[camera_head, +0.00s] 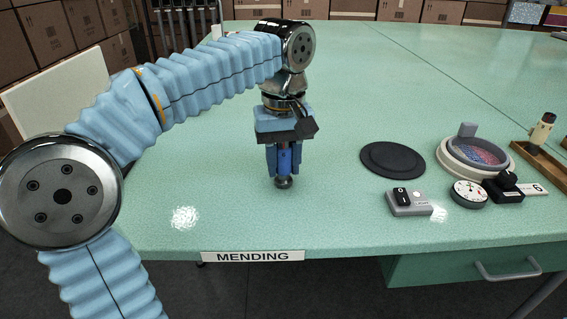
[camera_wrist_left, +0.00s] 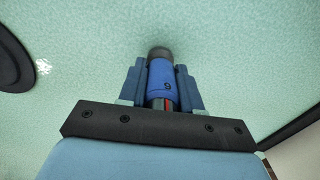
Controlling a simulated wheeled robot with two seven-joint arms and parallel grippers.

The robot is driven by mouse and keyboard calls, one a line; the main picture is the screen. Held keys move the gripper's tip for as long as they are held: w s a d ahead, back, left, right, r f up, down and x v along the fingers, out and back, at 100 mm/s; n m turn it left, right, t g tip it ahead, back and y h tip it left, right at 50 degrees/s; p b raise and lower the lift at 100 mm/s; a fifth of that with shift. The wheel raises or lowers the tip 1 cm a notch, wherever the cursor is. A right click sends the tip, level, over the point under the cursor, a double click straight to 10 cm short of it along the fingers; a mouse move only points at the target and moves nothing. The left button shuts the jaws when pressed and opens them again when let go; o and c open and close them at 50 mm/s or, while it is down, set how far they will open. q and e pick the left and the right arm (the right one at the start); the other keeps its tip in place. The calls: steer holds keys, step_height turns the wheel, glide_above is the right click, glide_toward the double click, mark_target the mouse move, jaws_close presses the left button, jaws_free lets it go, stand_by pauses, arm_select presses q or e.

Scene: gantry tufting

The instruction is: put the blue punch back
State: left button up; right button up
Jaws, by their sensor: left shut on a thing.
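The blue punch (camera_head: 284,160) is held between the fingers of my left gripper (camera_head: 284,165), over the green table left of the dark round pad. Its dark rounded end (camera_head: 284,182) points down toward the table top; I cannot tell whether it touches. In the left wrist view the blue punch (camera_wrist_left: 161,78) sits between the two blue fingers of my left gripper (camera_wrist_left: 160,85), with its dark end beyond them. A wooden rack (camera_head: 545,160) with a cream-handled tool (camera_head: 542,129) in it stands at the right edge. My right gripper is not in view.
A dark round pad (camera_head: 392,159), a hoop in a pale ring (camera_head: 475,156), a dial gauge (camera_head: 468,194), a grey box marked 0 (camera_head: 409,202) and a black block marked 6 (camera_head: 505,190) stand on the right. The table's left and middle are clear. A MENDING label (camera_head: 252,256) marks the front edge.

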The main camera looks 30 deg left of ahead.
arm_select(q)
steer(key=shift+f, duration=0.2)
steer(key=o, duration=0.9)
steer(key=shift+o, duration=0.2)
steer(key=shift+r, duration=0.15)
step_height(320, 180, up, 10)
steer(key=p, duration=0.2)
steer(key=shift+p, duration=0.35)
steer(key=shift+r, duration=1.05)
